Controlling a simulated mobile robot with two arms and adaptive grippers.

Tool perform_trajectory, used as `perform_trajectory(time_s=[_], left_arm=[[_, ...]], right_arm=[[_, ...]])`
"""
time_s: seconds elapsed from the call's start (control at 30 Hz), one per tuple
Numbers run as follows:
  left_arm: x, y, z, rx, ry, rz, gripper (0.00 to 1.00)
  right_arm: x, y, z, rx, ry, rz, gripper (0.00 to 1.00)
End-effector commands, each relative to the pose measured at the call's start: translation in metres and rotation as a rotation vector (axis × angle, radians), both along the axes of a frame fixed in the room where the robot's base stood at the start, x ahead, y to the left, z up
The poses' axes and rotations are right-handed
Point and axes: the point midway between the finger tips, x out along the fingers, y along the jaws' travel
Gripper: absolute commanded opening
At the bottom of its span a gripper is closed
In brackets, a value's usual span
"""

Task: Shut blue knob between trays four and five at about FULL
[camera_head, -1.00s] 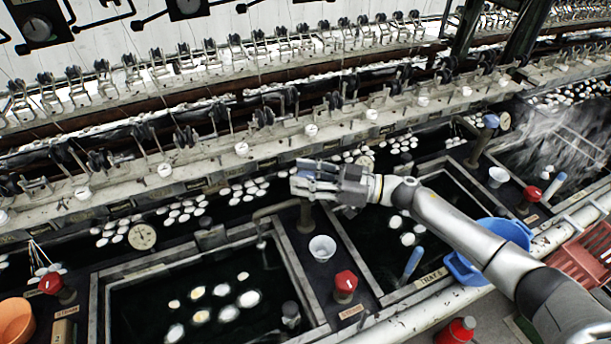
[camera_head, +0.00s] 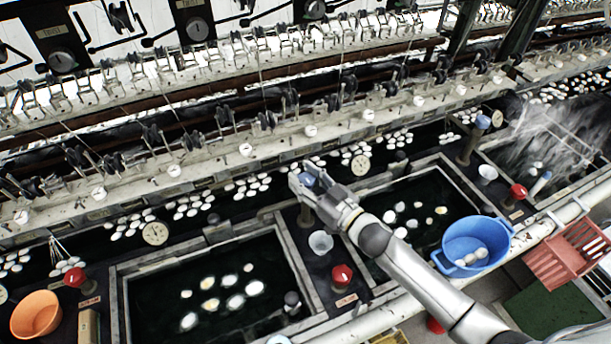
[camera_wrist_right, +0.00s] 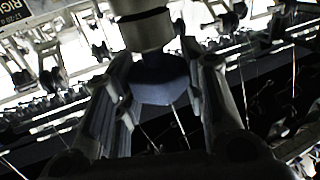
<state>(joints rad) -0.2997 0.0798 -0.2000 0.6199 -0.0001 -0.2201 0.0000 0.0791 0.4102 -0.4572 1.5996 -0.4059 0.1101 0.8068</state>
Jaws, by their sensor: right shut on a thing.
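The blue knob (camera_head: 309,180) is on top of a post on the dark divider between two trays. My right gripper (camera_head: 305,182) is on it with a finger at each side. In the right wrist view the dark blue faceted knob (camera_wrist_right: 160,80) fills the space between the two fingers, and the gripper is shut on it. The left tray (camera_head: 118,310) and the right tray (camera_head: 465,190) hold dark water with floating cocoons. The knob's marking for FULL cannot be read. My left gripper is not in view.
On the same divider stand a white cup (camera_head: 321,243) and a red knob (camera_head: 342,275). Another blue knob (camera_head: 483,122) is on a post farther right. A blue basin (camera_head: 478,240), a red crate (camera_head: 570,255) and an orange bucket (camera_head: 36,315) are near the front. A reeling frame runs behind.

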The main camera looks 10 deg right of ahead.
Motion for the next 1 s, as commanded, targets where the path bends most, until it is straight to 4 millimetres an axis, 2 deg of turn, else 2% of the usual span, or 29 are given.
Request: perform_trajectory(time_s=[0.23,0.67,0.7,0.87,1.0], left_arm=[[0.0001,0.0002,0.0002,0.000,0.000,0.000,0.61],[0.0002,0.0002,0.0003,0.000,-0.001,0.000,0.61],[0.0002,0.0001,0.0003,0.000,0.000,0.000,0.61],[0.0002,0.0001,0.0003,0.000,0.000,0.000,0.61],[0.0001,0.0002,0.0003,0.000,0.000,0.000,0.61]], right_arm=[[0.0001,0.0003,0.0009,0.003,-0.002,-0.062,0.15],[0.0006,0.0000,0.0014,0.001,-0.004,-0.072,0.15],[0.0006,0.0000,0.0015,0.001,-0.004,-0.072,0.41],[0.0005,0.0001,0.0012,0.000,-0.003,-0.072,0.61],[0.0004,0.0001,0.0009,0.000,-0.003,-0.071,0.61]])
